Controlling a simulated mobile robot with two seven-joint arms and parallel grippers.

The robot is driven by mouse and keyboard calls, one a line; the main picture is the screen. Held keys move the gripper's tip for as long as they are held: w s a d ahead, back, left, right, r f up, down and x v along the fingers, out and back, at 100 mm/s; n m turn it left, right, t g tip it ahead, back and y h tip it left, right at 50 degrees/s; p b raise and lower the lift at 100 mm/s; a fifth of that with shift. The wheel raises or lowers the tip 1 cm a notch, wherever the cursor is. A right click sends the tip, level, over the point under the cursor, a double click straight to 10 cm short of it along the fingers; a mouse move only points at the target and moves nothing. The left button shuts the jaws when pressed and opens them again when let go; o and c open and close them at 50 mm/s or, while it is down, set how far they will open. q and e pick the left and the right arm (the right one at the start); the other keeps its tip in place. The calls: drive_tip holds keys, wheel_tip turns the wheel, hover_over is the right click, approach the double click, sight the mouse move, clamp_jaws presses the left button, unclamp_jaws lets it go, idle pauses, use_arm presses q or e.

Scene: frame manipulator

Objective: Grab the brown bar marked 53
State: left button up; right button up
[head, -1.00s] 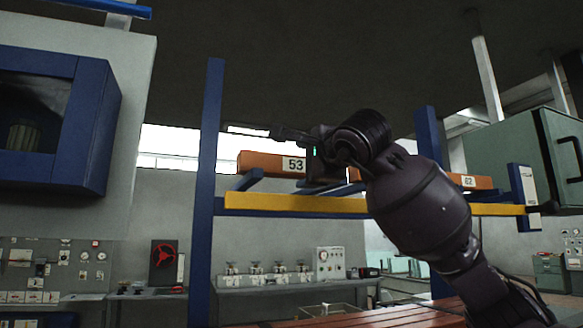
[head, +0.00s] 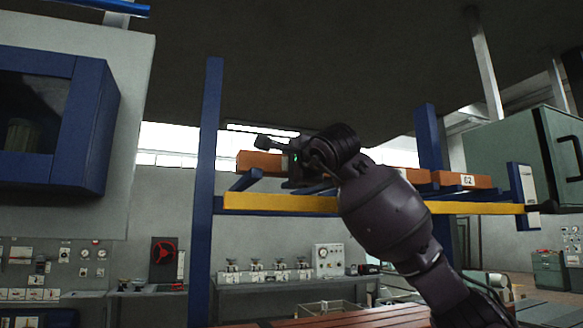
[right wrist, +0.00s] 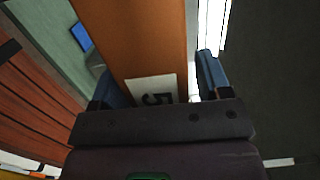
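The brown bar marked 53 (head: 257,162) lies level on the blue and yellow rack. In the head view my right gripper (head: 280,163) is in front of it and hides its number label. One finger shows above the bar and the gripper's lower part hangs near its underside. In the right wrist view the bar (right wrist: 145,45) runs between the two fingers of my right gripper (right wrist: 160,82), its white label close to the palm and partly cut off. The fingers stand apart, with a small gap at the right finger. My left gripper is out of view.
A second brown bar marked 62 (head: 462,179) lies farther right on the rack. Blue uprights (head: 207,180) and a yellow crossbeam (head: 280,202) frame the bars. A blue wall cabinet (head: 90,130) is at left and a green cabinet (head: 505,150) at right.

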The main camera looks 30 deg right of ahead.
clamp_jaws()
